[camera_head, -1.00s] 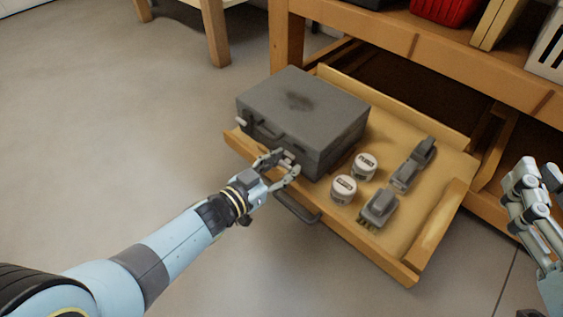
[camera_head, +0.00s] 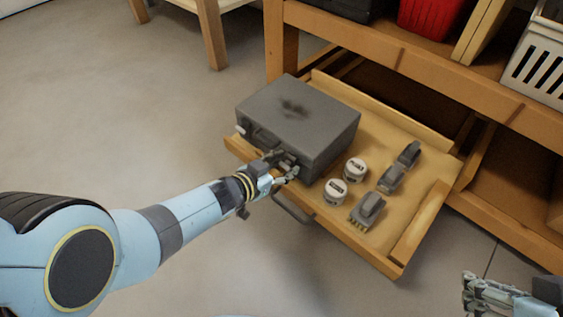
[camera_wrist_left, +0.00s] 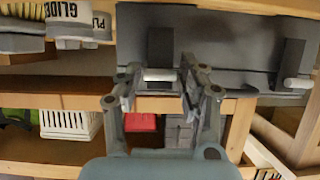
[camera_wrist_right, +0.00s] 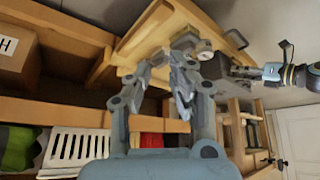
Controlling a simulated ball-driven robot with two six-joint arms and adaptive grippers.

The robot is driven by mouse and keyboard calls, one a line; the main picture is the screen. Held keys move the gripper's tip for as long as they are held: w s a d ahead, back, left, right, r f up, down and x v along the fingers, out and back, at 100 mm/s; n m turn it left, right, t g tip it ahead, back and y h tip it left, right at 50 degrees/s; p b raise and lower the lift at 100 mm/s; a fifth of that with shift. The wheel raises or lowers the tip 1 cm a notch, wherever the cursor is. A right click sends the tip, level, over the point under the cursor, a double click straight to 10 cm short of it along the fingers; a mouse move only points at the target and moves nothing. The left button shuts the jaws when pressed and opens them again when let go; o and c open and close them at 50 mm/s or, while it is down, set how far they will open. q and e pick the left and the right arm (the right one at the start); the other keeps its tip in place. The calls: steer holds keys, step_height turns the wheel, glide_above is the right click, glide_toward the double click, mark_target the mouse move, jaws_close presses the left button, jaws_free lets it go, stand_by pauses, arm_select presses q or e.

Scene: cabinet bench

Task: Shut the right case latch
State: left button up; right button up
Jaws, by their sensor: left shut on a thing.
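The grey case (camera_head: 300,112) lies closed in the pulled-out wooden drawer (camera_head: 420,228). Its right latch (camera_wrist_left: 158,75), a dark plate with a pale bar, shows between the fingers of my left gripper (camera_wrist_left: 158,88). In the head view that gripper (camera_head: 284,170) is at the right end of the case's front and hides the latch. It is shut on the latch. The left latch (camera_wrist_left: 297,83) is to the right in the left wrist view. My right gripper (camera_wrist_right: 160,78) is open and empty; it shows at the head view's lower right (camera_head: 490,293).
The drawer handle (camera_head: 292,209) sticks out below my left gripper. A red bin (camera_head: 428,17) and a white basket (camera_head: 537,58) stand on the bench above.

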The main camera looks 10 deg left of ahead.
arm_select(q)
steer(key=shift+w+d+r+p, duration=0.1)
steer(key=shift+w+r+p, duration=0.15)
steer(key=shift+p, duration=0.1)
steer(key=shift+s+f+g+y, duration=0.1)
steer(key=shift+f+g+y, duration=0.05)
steer(key=shift+g+y, duration=0.2)
arm_select(e)
steer(key=r+g, duration=0.1)
steer(key=s+r, duration=0.1)
steer(key=shift+s+r+g, duration=0.1)
steer(key=shift+r+g, duration=0.3)
arm_select(q)
steer(key=o, duration=1.1)
steer(key=shift+o, duration=0.2)
